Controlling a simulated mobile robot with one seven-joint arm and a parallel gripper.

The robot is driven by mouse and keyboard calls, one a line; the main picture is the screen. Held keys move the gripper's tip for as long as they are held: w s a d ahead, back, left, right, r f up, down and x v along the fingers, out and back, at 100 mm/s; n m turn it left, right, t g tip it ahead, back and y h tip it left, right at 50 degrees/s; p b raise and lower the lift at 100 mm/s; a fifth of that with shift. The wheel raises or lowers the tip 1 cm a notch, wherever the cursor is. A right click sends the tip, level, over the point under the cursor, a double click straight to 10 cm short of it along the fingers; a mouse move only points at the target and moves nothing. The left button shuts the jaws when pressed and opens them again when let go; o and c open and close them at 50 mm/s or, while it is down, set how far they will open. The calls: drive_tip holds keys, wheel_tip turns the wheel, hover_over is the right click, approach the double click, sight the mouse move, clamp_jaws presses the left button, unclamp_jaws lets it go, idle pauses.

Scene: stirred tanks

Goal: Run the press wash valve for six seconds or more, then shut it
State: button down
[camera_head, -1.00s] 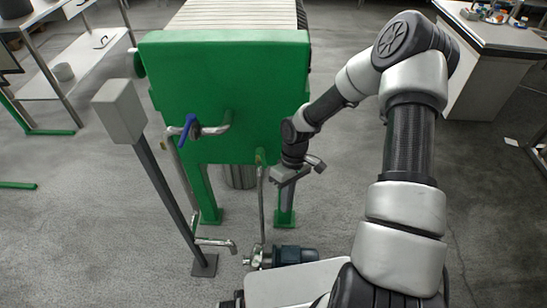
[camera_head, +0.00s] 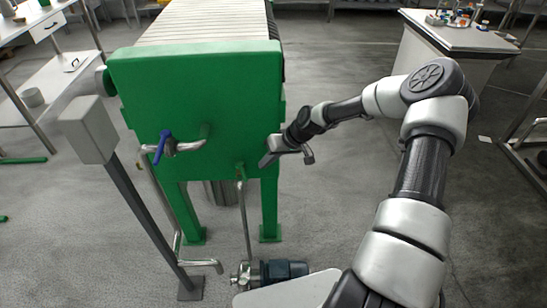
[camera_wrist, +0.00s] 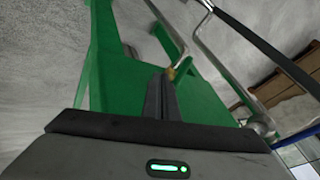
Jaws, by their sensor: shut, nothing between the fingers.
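The green press (camera_head: 200,85) stands upright in the middle of the head view. A valve with a blue lever (camera_head: 162,147) sits on a metal pipe (camera_head: 190,147) on the press's front face, left of its middle. The lever is tilted, its lower end towards the left; whether water runs is not visible. My gripper (camera_head: 266,160) is shut and empty at the right edge of the green face, well right of the lever. In the wrist view my gripper's fingers (camera_wrist: 160,97) are together, with the green press beyond them.
A grey box on a slanted post (camera_head: 88,130) stands left of the valve. A thin vertical pipe (camera_head: 246,222) runs down to a motor pump (camera_head: 285,270). A white bench (camera_head: 460,40) is at the back right. Floor right of the press is clear.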

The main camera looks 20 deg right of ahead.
sight(244, 174)
drive_tip(key=a, duration=0.1)
drive_tip(key=a+f, duration=0.1)
drive_tip(key=a, duration=0.2)
drive_tip(key=shift+a+f+b, duration=0.25)
drive_tip(key=shift+f+b, duration=0.05)
drive_tip(key=shift+f, duration=0.1)
drive_tip(key=shift+s+a+f+m, duration=0.1)
drive_tip(key=shift+s+a+m, duration=0.15)
drive_tip(key=shift+a, duration=0.25)
drive_tip(key=shift+s+a+m, duration=0.1)
drive_tip(key=shift+a+m, duration=0.15)
drive_tip(key=shift+a, duration=0.25)
drive_tip(key=shift+d, duration=0.1)
